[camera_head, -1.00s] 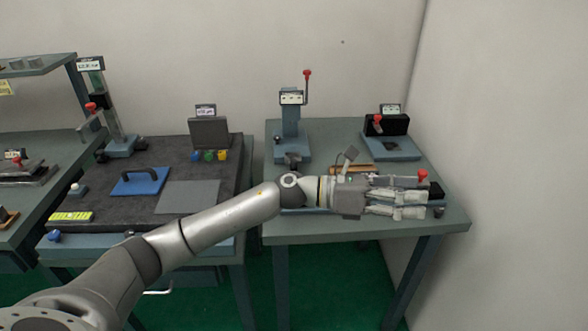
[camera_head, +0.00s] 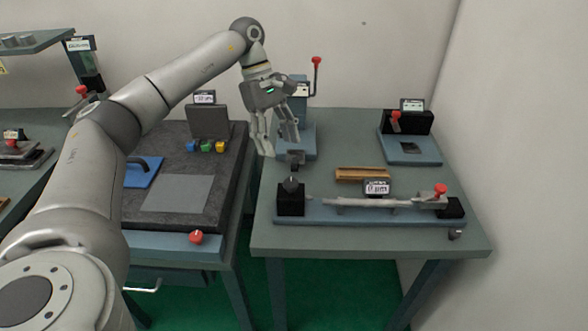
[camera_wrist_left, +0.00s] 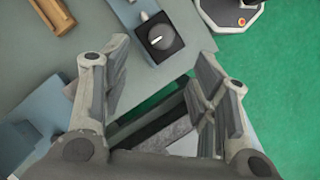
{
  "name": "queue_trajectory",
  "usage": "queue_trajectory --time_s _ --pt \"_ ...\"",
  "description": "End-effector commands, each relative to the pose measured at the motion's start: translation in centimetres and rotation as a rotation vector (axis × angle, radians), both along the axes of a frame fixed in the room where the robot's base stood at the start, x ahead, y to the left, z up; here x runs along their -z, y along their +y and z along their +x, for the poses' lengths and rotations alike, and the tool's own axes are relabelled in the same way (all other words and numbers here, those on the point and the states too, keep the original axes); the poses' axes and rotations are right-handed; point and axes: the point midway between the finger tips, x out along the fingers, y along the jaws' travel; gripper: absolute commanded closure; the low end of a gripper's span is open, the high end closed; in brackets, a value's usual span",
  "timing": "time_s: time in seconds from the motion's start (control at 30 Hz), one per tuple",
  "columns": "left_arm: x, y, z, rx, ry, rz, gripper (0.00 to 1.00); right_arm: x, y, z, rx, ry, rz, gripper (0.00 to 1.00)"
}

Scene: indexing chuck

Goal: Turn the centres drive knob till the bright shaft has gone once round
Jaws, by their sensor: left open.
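The centres stand on a long blue base (camera_head: 372,219) near the front of the right table. At its left end is a black block (camera_head: 291,203) with the dark drive knob (camera_head: 291,184) on top. The bright shaft (camera_head: 365,202) lies horizontally from that end to the tailstock with a red-handled lever (camera_head: 440,190). My left gripper (camera_head: 279,142) is open and empty, fingers down, above and behind the knob. In the left wrist view the knob (camera_wrist_left: 157,36) shows a pale pointer line, beyond the open fingers (camera_wrist_left: 165,72). Nothing touches the knob. My right gripper is out of view.
A wooden block (camera_head: 362,174) lies behind the shaft. A post device with a red-tipped lever (camera_head: 317,62) stands behind my gripper. Another lever device (camera_head: 408,134) is at the back right, near the wall. The middle table holds a grey plate (camera_head: 176,194) and small coloured blocks.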

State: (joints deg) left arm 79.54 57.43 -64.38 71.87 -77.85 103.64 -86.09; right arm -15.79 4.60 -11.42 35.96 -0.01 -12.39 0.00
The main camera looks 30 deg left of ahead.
Motion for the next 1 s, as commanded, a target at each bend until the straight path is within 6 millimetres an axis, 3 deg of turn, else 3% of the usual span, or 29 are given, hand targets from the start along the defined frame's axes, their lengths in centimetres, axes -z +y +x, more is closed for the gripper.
queue_trajectory --time_s 0.1,0.27,0.43,0.67,0.9,1.0 --pt "1.8 -0.8 -0.3 0.001 0.005 0.0 0.45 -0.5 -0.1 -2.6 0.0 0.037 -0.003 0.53" --pt "4.7 -2.1 -0.6 0.002 0.004 -0.001 0.45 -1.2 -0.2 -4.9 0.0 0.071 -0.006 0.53" --pt "7.2 -3.1 -0.8 0.001 0.005 -0.002 0.45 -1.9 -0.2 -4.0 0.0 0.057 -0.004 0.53" --pt "8.7 -3.6 -0.9 0.0 0.001 -0.003 0.45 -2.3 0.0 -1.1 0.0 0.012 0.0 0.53" --pt "8.8 -3.7 -0.9 0.0 0.0 -0.003 0.45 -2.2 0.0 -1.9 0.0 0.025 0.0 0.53" --pt "8.8 -3.7 -0.9 0.0 0.0 -0.003 0.57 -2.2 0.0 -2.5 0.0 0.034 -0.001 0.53"
